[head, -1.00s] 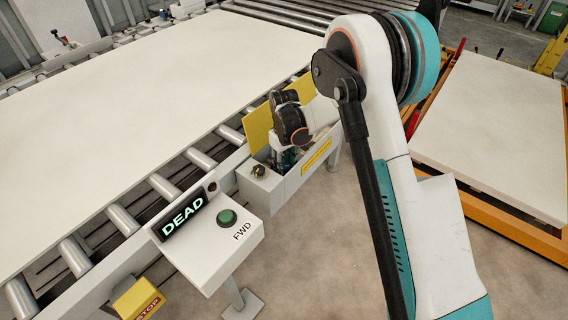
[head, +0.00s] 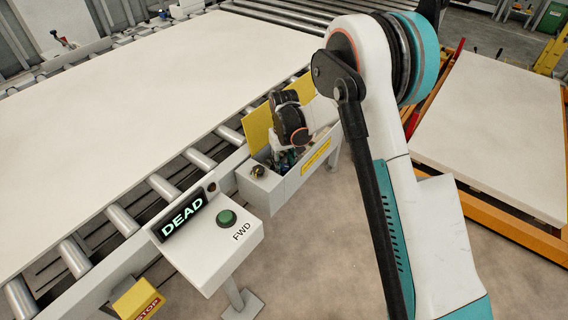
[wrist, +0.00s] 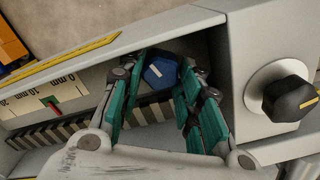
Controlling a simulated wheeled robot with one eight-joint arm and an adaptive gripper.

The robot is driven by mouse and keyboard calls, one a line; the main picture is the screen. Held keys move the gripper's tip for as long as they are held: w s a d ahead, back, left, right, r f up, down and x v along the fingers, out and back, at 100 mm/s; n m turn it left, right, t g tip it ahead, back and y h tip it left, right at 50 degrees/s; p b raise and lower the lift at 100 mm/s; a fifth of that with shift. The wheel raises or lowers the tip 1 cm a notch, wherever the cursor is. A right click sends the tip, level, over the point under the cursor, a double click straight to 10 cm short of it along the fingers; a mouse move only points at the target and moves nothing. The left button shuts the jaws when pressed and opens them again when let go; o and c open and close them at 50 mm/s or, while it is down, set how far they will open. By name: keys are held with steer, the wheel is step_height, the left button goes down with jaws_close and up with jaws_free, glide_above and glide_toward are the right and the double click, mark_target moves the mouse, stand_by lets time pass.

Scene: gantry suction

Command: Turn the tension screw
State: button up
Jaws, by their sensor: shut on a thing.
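The tension screw (wrist: 160,70) has a blue hexagonal head with a white mark, inside the open grey box in the wrist view. My gripper (wrist: 163,62) has its teal fingers closed around the screw head. In the wrist view a scale (wrist: 62,90) marked in mm runs beside it, with a green band and a red pointer (wrist: 53,108) near the band. In the head view my gripper (head: 287,158) reaches down into the box (head: 262,190) at the conveyor's side; the screw is hidden there.
A black knob (wrist: 290,98) with a yellow mark is on the box's end. The box's yellow lid (head: 258,125) stands open. A panel has a DEAD display (head: 182,216) and a green FWD button (head: 227,217). A large pale board (head: 130,85) covers the rollers.

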steer(key=o, duration=1)
steer(key=shift+o, duration=0.2)
